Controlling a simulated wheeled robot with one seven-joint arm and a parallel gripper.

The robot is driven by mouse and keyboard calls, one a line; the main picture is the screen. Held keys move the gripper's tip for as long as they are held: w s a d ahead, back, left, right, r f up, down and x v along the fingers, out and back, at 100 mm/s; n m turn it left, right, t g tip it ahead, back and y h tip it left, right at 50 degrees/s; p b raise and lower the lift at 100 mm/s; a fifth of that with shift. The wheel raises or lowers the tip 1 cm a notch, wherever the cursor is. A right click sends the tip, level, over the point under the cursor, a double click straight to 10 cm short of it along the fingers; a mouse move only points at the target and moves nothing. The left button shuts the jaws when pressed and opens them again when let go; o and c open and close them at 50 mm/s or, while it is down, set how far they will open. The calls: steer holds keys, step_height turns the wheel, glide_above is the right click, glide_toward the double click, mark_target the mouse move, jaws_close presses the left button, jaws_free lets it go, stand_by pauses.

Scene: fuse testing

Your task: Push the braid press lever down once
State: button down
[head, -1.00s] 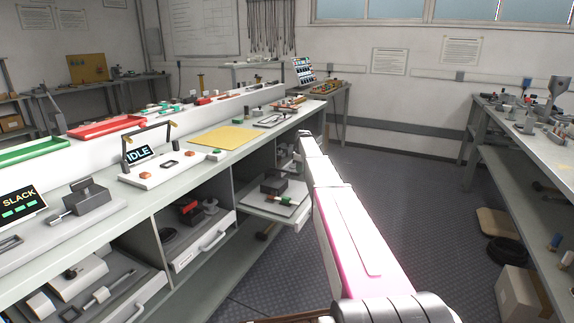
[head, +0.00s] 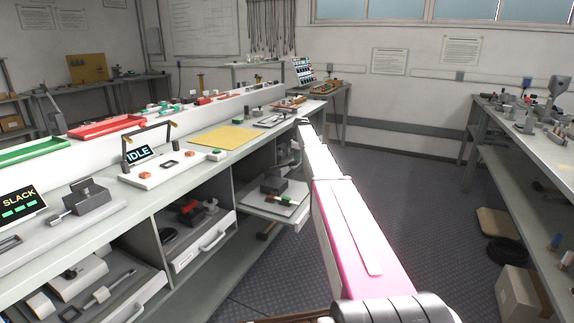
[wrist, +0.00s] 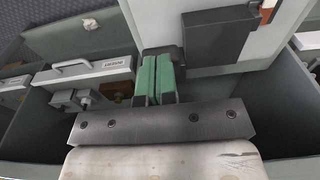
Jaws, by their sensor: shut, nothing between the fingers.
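My gripper (wrist: 157,78) shows in the wrist view with its two green fingers together and nothing between them. A dark grey block (wrist: 220,38) is just right of and beyond the fingertips, on a pale surface. I cannot tell whether it belongs to the braid press, and no lever is clear there. In the head view my arm reaches away along the bench's right side; its far end (head: 304,122) is small, and the fingers cannot be made out. A grey block device with a small handle (head: 86,196) sits at left beside a screen reading SLACK; I cannot tell whether it is the press.
The long bench (head: 120,218) has open drawers below, one (head: 284,207) beside my arm. A drawer with a handle (wrist: 85,70) shows left of the fingers. A yellow mat (head: 222,137) and IDLE station (head: 160,172) stand on the bench.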

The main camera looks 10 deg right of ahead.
steer(key=shift+r, duration=0.25)
steer(key=shift+a, duration=0.1)
step_height(320, 180, up, 7)
steer(key=shift+w+a, duration=0.35)
steer(key=shift+a, duration=0.05)
stand_by(0.6)
steer(key=s+a+f+m, duration=0.25)
steer(key=s+f, duration=0.55)
steer(key=s, duration=0.4)
steer(key=s+a+f+m, duration=0.25)
steer(key=s+f, duration=0.55)
steer(key=s, duration=0.4)
steer(key=s+a+f+m, duration=0.1)
steer(key=s+f+m, duration=0.1)
steer(key=s, duration=0.7)
steer(key=s+a+f+m, duration=0.1)
steer(key=s+f, duration=0.3)
steer(key=s, duration=0.6)
steer(key=s+a+f+m, duration=0.2)
steer(key=s+f, duration=0.1)
steer(key=s, duration=0.6)
steer(key=shift+s+m+g+h, duration=0.3)
steer(key=shift+m+h, duration=0.1)
